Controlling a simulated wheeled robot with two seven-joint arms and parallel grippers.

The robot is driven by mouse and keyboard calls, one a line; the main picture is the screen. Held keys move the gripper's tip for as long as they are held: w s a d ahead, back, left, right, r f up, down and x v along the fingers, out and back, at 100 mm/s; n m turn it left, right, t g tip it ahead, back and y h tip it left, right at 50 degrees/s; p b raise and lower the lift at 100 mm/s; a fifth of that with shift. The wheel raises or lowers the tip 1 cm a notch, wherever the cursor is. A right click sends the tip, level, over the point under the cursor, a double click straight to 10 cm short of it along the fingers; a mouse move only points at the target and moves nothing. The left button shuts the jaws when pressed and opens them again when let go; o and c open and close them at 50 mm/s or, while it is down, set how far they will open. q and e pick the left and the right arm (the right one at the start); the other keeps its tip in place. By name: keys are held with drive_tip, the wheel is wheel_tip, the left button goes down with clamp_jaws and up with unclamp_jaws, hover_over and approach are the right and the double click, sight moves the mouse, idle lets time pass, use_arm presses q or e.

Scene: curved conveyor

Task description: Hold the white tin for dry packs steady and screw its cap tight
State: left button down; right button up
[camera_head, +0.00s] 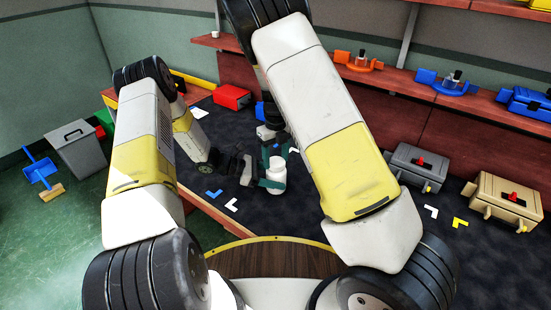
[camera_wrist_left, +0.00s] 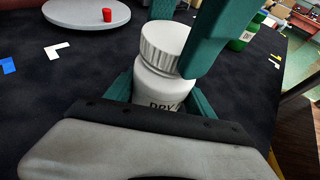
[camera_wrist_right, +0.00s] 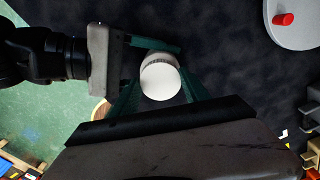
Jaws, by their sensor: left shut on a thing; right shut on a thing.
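The white tin (camera_head: 276,182) stands upright on the dark surface in the head view. Its label reads "DRY" in the left wrist view (camera_wrist_left: 158,88). The ribbed white cap (camera_wrist_left: 166,45) sits on top of the tin; the right wrist view shows it from above (camera_wrist_right: 160,80). My left gripper (camera_head: 264,181) is shut on the tin's body from the left. My right gripper (camera_head: 275,149) comes from above and is shut on the cap, its teal fingers on either side of it. The thread under the cap is hidden.
A pale round disc with a red knob (camera_wrist_left: 85,14) lies beyond the tin. A green container (camera_wrist_left: 243,36) stands behind at the right. Blue and white L-shaped marks (camera_head: 222,199) lie nearby. A grey box (camera_head: 418,166) and a tan box (camera_head: 505,201) stand right.

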drive_tip(key=m, duration=0.7)
drive_tip(key=shift+d+f+m, duration=0.2)
drive_tip(key=shift+m, duration=0.2)
drive_tip(key=o, duration=1.3)
drive_tip(key=shift+s, duration=0.1)
drive_tip(key=shift+r, duration=0.1)
drive_tip(key=shift+r, duration=2.25)
drive_tip(key=shift+n, duration=0.3)
drive_tip(key=shift+c, duration=0.4)
